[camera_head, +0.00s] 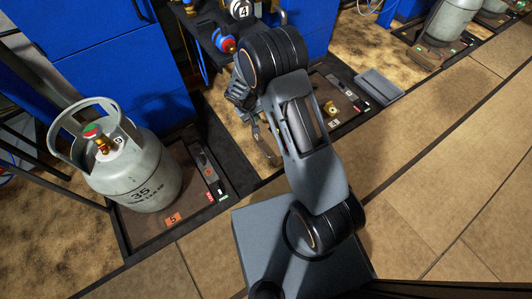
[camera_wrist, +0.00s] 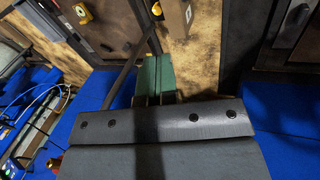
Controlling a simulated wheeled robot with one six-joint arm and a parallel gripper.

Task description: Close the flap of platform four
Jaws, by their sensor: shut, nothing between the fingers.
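My gripper (camera_head: 264,146) points down left of my arm, over the left side of the bay and apart from the plate. In the wrist view its fingers (camera_wrist: 155,80) look closed together with nothing held. I cannot pick out the flap there.
A grey gas cylinder (camera_head: 125,170) stands on platform five (camera_head: 150,232) to the left, beside an orange tag 5 (camera_head: 173,219). A red-and-blue knob (camera_head: 226,44) is close to my arm. More cylinders (camera_head: 447,20) stand at upper right. The tiled floor (camera_head: 440,160) on the right is clear.

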